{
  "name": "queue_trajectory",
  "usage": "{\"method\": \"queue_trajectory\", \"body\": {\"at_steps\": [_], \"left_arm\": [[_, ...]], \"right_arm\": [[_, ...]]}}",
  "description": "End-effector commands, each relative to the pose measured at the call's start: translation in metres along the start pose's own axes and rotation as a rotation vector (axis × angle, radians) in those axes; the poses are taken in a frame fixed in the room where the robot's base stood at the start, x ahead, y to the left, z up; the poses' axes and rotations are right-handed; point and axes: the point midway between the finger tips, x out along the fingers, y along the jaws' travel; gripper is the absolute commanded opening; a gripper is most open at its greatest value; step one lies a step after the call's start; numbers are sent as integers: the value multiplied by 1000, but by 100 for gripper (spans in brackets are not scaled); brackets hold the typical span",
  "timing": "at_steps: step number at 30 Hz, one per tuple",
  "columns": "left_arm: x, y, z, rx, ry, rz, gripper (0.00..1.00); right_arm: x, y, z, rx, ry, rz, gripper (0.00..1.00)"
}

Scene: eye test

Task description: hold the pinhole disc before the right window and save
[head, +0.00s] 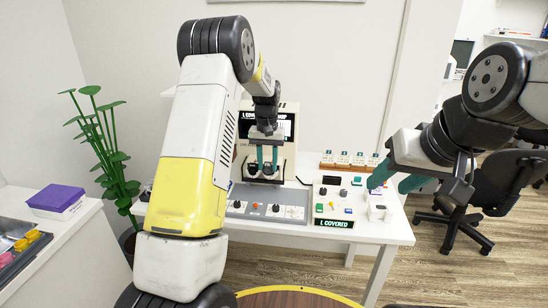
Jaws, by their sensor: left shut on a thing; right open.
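The eye-test device (287,138) stands at the back of the white table, with a lit screen on top and dark openings below. My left gripper (267,166) has its teal fingers together in front of these openings. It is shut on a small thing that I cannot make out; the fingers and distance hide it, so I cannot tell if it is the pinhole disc. The windows are partly hidden behind the gripper. The console's display (334,222) reads "L COVERED".
A grey panel with knobs (267,204) lies before the device. A wooden rack (349,164) with several small labelled pieces stands behind the console. A white block (380,211) sits at the table's right. A plant (112,150) stands left; a chair (485,195) stands right.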

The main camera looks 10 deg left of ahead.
Motion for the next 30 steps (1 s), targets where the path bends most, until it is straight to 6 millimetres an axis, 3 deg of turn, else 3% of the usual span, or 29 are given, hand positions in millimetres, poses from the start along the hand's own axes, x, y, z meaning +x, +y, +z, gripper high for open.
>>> {"method": "queue_trajectory", "body": {"at_steps": [4, 13, 30], "left_arm": [[13, 0, -9, 0, -1, 0, 0], [35, 0, -7, 1, -1, 0, 0], [41, 0, -8, 1, 0, 0, 0]], "right_arm": [[0, 0, 0, 0, 0, 0, 47], [0, 0, 0, 0, 0, 0, 47], [0, 0, 0, 0, 0, 0, 47]]}}
